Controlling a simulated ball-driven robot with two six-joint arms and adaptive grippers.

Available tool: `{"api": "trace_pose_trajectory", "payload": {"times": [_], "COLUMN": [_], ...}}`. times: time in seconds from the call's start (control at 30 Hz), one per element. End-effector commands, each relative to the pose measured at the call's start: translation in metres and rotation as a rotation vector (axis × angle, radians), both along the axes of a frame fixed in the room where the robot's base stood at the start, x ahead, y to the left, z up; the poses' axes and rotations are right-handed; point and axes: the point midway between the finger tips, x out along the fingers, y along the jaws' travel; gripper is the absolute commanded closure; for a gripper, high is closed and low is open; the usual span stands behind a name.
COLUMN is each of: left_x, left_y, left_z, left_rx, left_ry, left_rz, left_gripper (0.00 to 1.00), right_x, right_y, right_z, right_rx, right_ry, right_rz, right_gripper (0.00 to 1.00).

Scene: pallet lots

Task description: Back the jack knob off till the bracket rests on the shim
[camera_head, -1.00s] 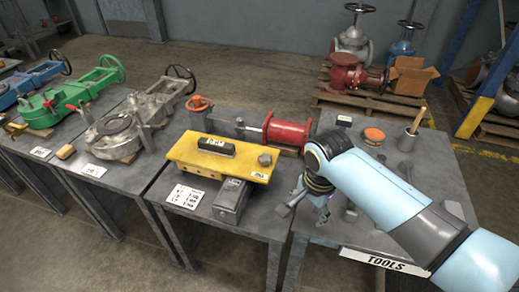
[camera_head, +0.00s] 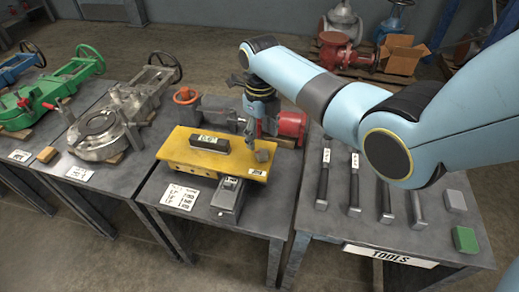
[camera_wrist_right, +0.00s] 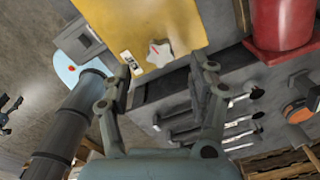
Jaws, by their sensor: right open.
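The yellow bracket (camera_head: 184,152) lies across the bench, with a dark level (camera_head: 209,143) on top. A grey lobed knob (camera_head: 263,155) sits at its right end and also shows in the wrist view (camera_wrist_right: 160,52). My right gripper (camera_head: 262,136) points down just above and behind the knob. In the wrist view its fingers (camera_wrist_right: 168,76) are spread and empty, and the knob lies beyond their tips, apart from them. I cannot make out the shim or any gap under the bracket.
A grey box (camera_head: 229,196) stands against the bracket's front, beside a white printed card (camera_head: 179,197). Several dark-handled tools lie on the right table (camera_head: 335,222). My arm hides part of that table.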

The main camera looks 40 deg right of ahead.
Motion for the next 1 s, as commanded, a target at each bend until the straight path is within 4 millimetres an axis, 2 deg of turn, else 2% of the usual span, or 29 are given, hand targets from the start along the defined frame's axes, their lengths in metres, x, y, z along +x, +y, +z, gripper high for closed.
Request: {"api": "trace_pose_trajectory", "payload": {"times": [0.03, 0.1, 0.3, 0.7, 1.0], "left_x": [0.0, -0.001, 0.0, 0.003, 0.004], "left_y": [0.0, 0.0, 0.0, 0.0, 0.001], "left_z": [-0.005, -0.009, -0.017, -0.017, -0.017], "left_rx": [0.0, 0.0, 0.0, 0.0, 0.001], "left_ry": [0.001, 0.001, 0.001, -0.005, -0.005], "left_rz": [0.0, 0.0, 0.0, 0.0, 0.0], "left_gripper": [0.45, 0.45, 0.45, 0.45, 0.45], "right_x": [-0.001, 0.0, 0.0, 0.0, 0.0], "right_y": [0.0, 0.0, 0.0, 0.0, 0.0], "right_z": [-0.013, -0.027, -0.054, -0.06, -0.06], "right_rx": [0.0, 0.0, 0.0, 0.0, -0.001], "right_ry": [0.003, 0.002, 0.0, -0.002, -0.001], "right_rz": [0.0, 0.001, 0.003, 0.003, 0.003], "right_gripper": [0.4, 0.4, 0.4, 0.42, 0.81]}}
